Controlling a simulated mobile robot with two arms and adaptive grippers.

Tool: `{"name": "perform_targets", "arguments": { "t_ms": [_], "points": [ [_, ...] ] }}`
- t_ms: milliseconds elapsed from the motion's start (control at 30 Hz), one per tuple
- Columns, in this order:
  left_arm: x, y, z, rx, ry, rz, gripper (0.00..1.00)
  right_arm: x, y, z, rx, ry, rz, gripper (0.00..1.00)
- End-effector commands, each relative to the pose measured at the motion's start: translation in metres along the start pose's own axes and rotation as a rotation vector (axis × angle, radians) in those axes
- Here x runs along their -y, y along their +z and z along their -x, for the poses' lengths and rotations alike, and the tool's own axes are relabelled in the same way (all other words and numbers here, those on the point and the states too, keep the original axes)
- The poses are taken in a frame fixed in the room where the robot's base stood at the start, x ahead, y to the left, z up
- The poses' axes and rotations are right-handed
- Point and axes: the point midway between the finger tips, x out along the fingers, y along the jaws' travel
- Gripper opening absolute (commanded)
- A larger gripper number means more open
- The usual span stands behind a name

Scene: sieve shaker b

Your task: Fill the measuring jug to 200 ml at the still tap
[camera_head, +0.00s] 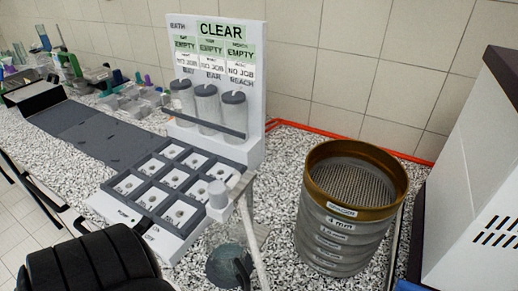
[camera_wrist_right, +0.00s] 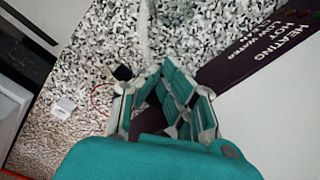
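A clear vessel with a dark handle (camera_head: 229,264) stands on the worktop at the bottom middle of the head view, partly behind a pale rod. It may be the measuring jug; no scale or water level can be read. My right gripper (camera_wrist_right: 162,78), with teal fingers, points over the speckled worktop in the right wrist view. Its fingertips lie close together, and whether they are shut is unclear. A faint clear shape shows just past them. A dark panel lettered HEATING, HOT, LOW WATER (camera_wrist_right: 250,42) is at upper right there. No tap can be made out.
A sieve stack with a brass rim (camera_head: 354,212) stands right of the vessel. A white rack with a CLEAR sign (camera_head: 257,75) and a compartment tray (camera_head: 172,186) are to its left. A white machine (camera_head: 475,200) closes off the right side. Dark mats (camera_head: 95,131) lie at left.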

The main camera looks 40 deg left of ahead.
Motion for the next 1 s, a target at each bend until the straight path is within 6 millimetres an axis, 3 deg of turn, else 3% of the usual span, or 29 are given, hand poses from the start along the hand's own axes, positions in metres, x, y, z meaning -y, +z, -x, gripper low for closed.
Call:
{"name": "perform_targets", "arguments": {
  "t_ms": [167, 700, 1000],
  "points": [
    [0.000, 0.000, 0.005, 0.000, 0.000, 0.000, 0.29, 0.000, -0.001, 0.007, -0.005, -0.002, -0.003, 0.00],
    [0.001, -0.004, 0.045, 0.000, 0.000, 0.000, 0.29, 0.005, 0.007, 0.069, -0.003, -0.002, 0.000, 0.00],
    [0.000, -0.004, 0.045, 0.000, 0.000, 0.000, 0.29, 0.005, 0.008, 0.070, -0.002, -0.001, -0.001, 0.00]
  ]
}}
